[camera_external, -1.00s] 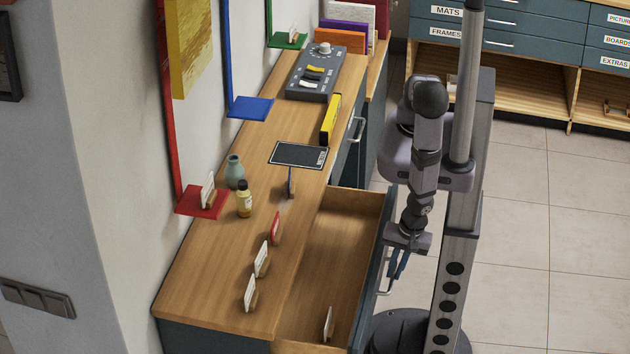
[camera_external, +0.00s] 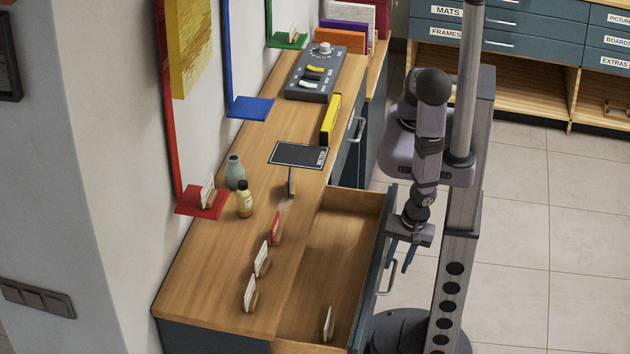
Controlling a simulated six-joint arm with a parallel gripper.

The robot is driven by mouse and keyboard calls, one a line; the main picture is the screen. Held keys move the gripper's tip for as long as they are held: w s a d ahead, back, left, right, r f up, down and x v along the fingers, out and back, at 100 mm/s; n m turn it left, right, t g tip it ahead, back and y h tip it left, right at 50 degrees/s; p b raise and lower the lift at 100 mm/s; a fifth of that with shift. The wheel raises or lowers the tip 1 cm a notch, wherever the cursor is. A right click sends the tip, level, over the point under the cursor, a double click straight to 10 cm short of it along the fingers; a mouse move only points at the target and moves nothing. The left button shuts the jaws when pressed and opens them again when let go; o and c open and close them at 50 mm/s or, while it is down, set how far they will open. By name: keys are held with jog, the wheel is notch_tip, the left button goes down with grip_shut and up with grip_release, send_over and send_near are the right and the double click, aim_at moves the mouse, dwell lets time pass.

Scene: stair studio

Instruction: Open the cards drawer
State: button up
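The drawer (camera_external: 335,240) at the near right of the wooden counter stands pulled well out. Its dark blue front is on the right with a metal handle (camera_external: 391,278). No label is readable on this front from here. A small white card in a wooden holder (camera_external: 328,325) stands inside near the front corner. My gripper (camera_external: 402,258) points down beside the upper part of the handle, on the outer side of the drawer front. Its blue fingertips are small and partly hidden, so I cannot tell how far apart they are or whether they touch the handle.
A grey control box (camera_external: 313,75) is farther back. The tiled floor (camera_external: 560,240) at right is clear.

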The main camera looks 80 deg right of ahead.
jog(key=shift+s+r+p, duration=0.25)
jog(key=shift+r+p, duration=0.3)
jog(key=shift+r, duration=0.55)
jog(key=shift+s+r+p, duration=0.2)
jog(key=shift+r+p, duration=0.35)
jog(key=shift+r, duration=0.5)
jog(key=w+a+r+n+g+y, duration=0.2)
jog(key=w+a+r+n, duration=0.2)
jog(key=w+r, duration=0.3)
jog(key=w+d+r+n, duration=0.5)
jog(key=w+r+n, duration=0.15)
jog(key=w, duration=0.45)
jog(key=w+d+r+n+h, duration=0.1)
jog(key=w+d+r+n, duration=0.1)
jog(key=d, duration=1)
jog(key=w+d+r+n+h, duration=0.1)
jog(key=d+r+n, duration=0.4)
jog(key=d, duration=0.8)
jog(key=shift+w+r, duration=0.6)
jog(key=shift+r, duration=0.25)
